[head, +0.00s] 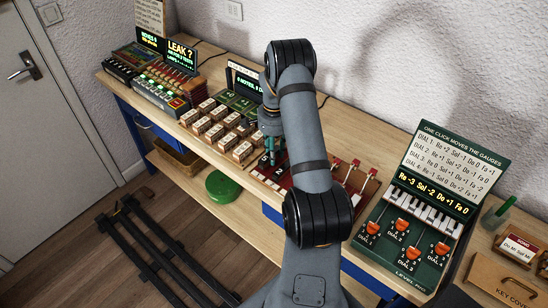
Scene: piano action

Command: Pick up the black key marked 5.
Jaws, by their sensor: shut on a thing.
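My arm reaches down over the workbench in the head view. My gripper (272,146) points down at the dark red tray (256,176) near the middle of the bench. Dark keys with white marks (278,172) show in the tray just below the fingers.
Left of the tray stand several pale wooden blocks (216,131) and a green panel (240,103). A red rack with white-tipped levers (352,178) is right of my arm. A green dial board (411,233) stands farther right.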

